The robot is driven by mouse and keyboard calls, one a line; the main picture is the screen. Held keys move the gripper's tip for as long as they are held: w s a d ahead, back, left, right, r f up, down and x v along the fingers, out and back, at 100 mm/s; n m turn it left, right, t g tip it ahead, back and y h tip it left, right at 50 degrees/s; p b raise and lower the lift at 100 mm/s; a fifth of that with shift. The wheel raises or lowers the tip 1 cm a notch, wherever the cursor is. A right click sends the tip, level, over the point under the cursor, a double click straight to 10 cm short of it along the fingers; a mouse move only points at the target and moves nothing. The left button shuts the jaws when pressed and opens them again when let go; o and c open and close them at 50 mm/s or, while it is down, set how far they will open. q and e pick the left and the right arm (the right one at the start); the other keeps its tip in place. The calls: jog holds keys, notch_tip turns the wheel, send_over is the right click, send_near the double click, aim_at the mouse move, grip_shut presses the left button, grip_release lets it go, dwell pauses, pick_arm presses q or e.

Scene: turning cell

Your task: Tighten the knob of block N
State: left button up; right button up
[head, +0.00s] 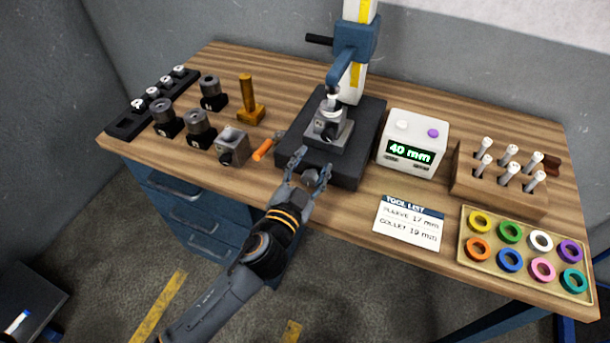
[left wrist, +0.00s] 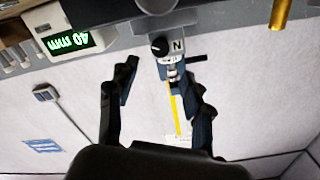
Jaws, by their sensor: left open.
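Block N (head: 329,132) is a grey block on the dark base plate (head: 361,129) of the blue column stand, under the stand's spindle. In the left wrist view block N (left wrist: 180,46) shows its letter and a black knob (left wrist: 158,46) with a white mark on its face. My left gripper (head: 312,165) is open and empty, in front of block N at the plate's front edge. In the left wrist view the open fingers (left wrist: 160,72) sit apart on either side of the block's line, short of the knob. My right gripper is not in view.
Left of the plate lie an orange-handled tool (head: 264,149), another block with a knob (head: 232,146) and several dark holders. Right stand a display reading 40 mm (head: 413,142), a wooden pin rack (head: 498,190), a tool list card (head: 408,222) and a ring tray (head: 467,252).

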pick_arm(q)
jog(key=shift+v, duration=2.05)
